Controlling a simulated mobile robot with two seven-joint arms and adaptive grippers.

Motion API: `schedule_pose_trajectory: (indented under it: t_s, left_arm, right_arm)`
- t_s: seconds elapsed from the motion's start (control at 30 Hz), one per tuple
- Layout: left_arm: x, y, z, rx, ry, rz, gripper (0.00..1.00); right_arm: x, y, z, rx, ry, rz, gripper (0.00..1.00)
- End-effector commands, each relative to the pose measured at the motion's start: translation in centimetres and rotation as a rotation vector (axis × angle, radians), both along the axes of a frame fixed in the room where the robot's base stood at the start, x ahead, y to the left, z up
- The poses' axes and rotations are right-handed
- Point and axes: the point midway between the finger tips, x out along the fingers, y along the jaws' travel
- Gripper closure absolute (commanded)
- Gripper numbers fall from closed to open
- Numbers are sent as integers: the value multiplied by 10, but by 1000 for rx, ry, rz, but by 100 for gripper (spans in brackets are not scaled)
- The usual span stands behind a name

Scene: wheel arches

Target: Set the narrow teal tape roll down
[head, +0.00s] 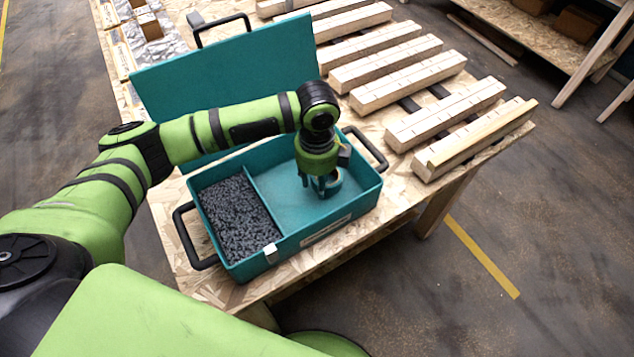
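A narrow teal tape roll (336,184) is at the fingertips of my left gripper (320,187), inside the right compartment of the open teal toolbox (322,235). The gripper points down and looks shut on the roll's wall; the fingers and wrist hide part of the roll. The roll is low in the compartment, and I cannot tell whether it touches the floor. The rest of that compartment's floor looks bare. My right gripper is not in view.
The toolbox's left compartment holds many small dark pieces (236,215). Its raised lid (225,75) stands behind my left arm. Black handles (190,240) stick out at both ends. Wooden slatted beams (405,85) lie on the chipboard table (170,225), behind and right of the box.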

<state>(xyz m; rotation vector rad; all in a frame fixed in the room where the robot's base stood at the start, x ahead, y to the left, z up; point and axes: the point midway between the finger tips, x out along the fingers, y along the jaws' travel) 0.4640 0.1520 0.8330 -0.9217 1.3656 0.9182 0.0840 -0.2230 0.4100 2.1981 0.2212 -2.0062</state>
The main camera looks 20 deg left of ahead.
Motion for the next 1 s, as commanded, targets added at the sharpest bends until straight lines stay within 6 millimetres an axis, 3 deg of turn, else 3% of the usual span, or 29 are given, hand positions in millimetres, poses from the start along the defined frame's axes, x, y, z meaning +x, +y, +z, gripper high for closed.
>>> schedule_pose_trajectory:
  t_s: [0.3,0.5,1.0]
  left_arm:
    - [1,0,68,-1,-5,-2,63]
    - [0,0,97,0,-1,-2,63]
    - [0,0,107,0,1,-3,63]
  right_arm:
    - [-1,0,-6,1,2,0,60]
    - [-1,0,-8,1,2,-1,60]
    - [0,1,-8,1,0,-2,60]
